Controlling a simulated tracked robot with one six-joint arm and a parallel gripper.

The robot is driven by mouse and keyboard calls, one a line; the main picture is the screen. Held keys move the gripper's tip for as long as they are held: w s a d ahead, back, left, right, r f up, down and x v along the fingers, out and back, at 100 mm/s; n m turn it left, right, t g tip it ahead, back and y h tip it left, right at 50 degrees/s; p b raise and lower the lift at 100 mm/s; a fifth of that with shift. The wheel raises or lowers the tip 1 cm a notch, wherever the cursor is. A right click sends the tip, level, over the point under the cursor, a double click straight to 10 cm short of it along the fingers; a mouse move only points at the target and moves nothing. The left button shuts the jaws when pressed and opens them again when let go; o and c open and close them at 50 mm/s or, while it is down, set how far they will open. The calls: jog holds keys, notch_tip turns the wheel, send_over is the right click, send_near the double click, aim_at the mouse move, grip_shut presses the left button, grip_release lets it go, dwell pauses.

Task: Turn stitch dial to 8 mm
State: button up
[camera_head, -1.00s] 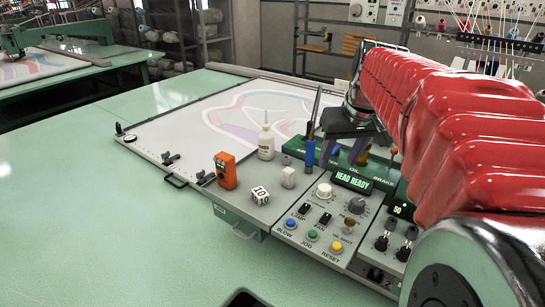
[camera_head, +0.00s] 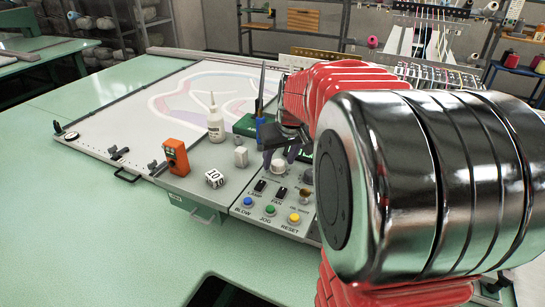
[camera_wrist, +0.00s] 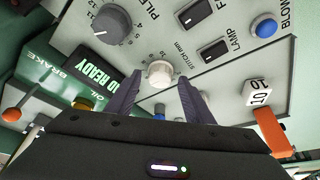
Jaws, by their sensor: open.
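The stitch dial is a small white round knob (camera_wrist: 159,73) on the light grey control panel, with numbers and "STITCH mm" beside it in the wrist view. In the head view the dial (camera_head: 277,166) shows just below my gripper (camera_head: 283,147). My gripper is open. In the wrist view its two dark fingers (camera_wrist: 158,84) stand on either side of the dial, which shows in the gap near the tips. I cannot tell whether either finger touches it. The dial's pointer is too small to read.
A large grey pile knob (camera_wrist: 111,24), lamp switch (camera_wrist: 214,49) and blue blow button (camera_wrist: 264,28) surround the dial. A numbered white block (camera_head: 214,178), orange device (camera_head: 176,157), white bottle (camera_head: 215,122) and blue-handled tool (camera_head: 260,128) stand nearby. Green table is clear at left.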

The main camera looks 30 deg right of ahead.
jog(key=shift+w+f, duration=0.15)
jog(key=shift+f, duration=0.15)
jog(key=shift+c, duration=0.2)
jog(key=c, duration=1)
jog(key=shift+m, duration=0.7)
jog(key=shift+a+m+g+h, duration=0.1)
jog(key=shift+m+g+h, duration=0.25)
jog(key=shift+m, duration=0.35)
jog(key=m, duration=0.2)
jog(key=m+g+h, duration=0.1)
jog(key=m, duration=0.1)
jog(key=shift+w+a+h, duration=0.1)
jog(key=shift+w+h, duration=0.05)
jog(key=shift+h, duration=0.1)
jog(key=m+g, duration=0.1)
jog(key=m, duration=0.2)
jog(key=m+h, duration=0.1)
jog(key=m, duration=0.2)
jog(key=shift+w+a+g, duration=0.1)
jog(key=shift+w+g, duration=0.05)
jog(key=shift+g, duration=0.2)
